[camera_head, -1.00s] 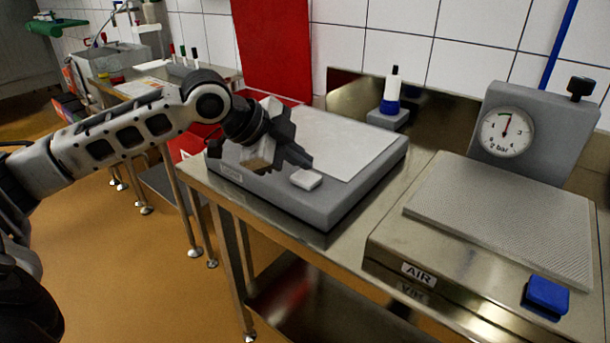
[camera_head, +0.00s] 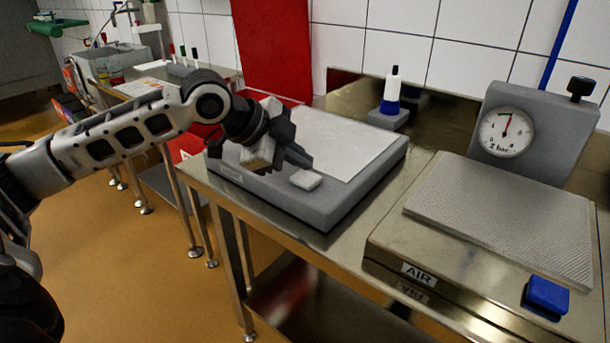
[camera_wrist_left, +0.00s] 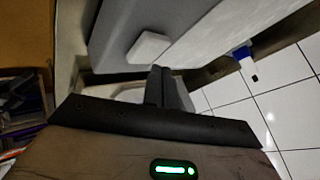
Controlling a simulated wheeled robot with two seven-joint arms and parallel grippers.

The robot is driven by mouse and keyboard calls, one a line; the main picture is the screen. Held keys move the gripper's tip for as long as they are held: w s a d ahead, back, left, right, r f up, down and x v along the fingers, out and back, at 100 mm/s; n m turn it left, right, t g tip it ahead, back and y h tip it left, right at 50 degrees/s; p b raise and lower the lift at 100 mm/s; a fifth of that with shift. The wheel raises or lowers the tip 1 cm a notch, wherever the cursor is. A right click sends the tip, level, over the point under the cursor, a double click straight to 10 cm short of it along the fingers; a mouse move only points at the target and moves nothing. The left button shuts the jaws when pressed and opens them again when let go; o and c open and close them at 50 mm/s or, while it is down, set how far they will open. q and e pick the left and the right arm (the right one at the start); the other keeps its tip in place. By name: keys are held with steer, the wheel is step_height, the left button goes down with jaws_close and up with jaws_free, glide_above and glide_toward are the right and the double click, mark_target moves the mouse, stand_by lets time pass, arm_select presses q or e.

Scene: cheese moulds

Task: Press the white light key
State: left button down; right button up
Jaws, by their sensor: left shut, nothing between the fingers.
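The white light key (camera_head: 306,180) is a small pale block on the front of a grey box with a white top panel (camera_head: 335,140). It also shows in the left wrist view (camera_wrist_left: 148,47), just beyond my fingertips. My left gripper (camera_head: 300,160) is shut and empty. It hangs over the front left part of the grey box, with its fingertips close to the key, to its upper left in the head view. I cannot tell whether the fingertips touch the key. My right gripper is in neither view.
To the right stands a steel unit with a textured plate (camera_head: 510,215), a blue key (camera_head: 546,297) and a pressure gauge (camera_head: 506,131). A blue and white bottle (camera_head: 391,92) stands behind the grey box. A red panel (camera_head: 272,50) hangs on the tiled wall.

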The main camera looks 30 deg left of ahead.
arm_select(q)
steer(key=shift+f, duration=0.1)
stand_by(0.4)
steer(key=shift+f, duration=0.4)
steer(key=shift+f, duration=0.3)
stand_by(0.6)
steer(key=shift+r, duration=0.1)
steer(key=shift+r+p, duration=0.7)
steer(key=shift+p, duration=0.55)
